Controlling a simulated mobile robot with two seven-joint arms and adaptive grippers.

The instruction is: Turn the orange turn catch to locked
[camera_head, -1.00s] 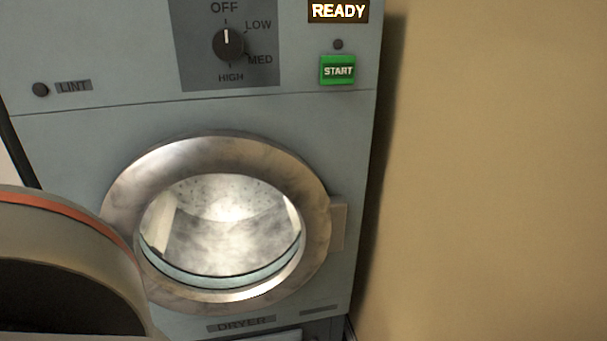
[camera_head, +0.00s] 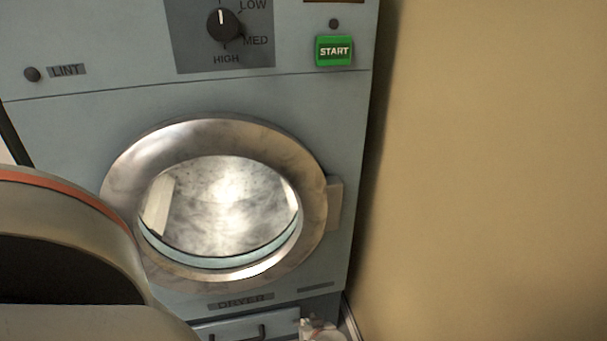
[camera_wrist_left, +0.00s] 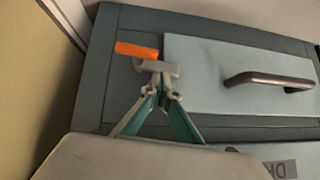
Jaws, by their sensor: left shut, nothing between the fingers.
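The orange turn catch (camera_wrist_left: 136,50) shows in the left wrist view as a short orange bar beside the pale panel of the dryer's lower front. Its long side lies nearly across the picture. My left gripper (camera_wrist_left: 160,75) is shut and empty, its fingertips just below the catch's right end in that view. I cannot tell whether they touch it. In the head view only a bit of my left gripper (camera_head: 318,330) shows at the bottom edge, right of the panel. The catch is not discernible there. My right gripper is not in view.
The pale panel (camera_wrist_left: 205,75) has a dark bar handle (camera_wrist_left: 270,80). Above it in the head view are the round dryer door (camera_head: 120,185), green START button (camera_head: 334,51) and dial (camera_head: 223,25). A beige wall (camera_head: 480,170) stands at the right, close to the dryer.

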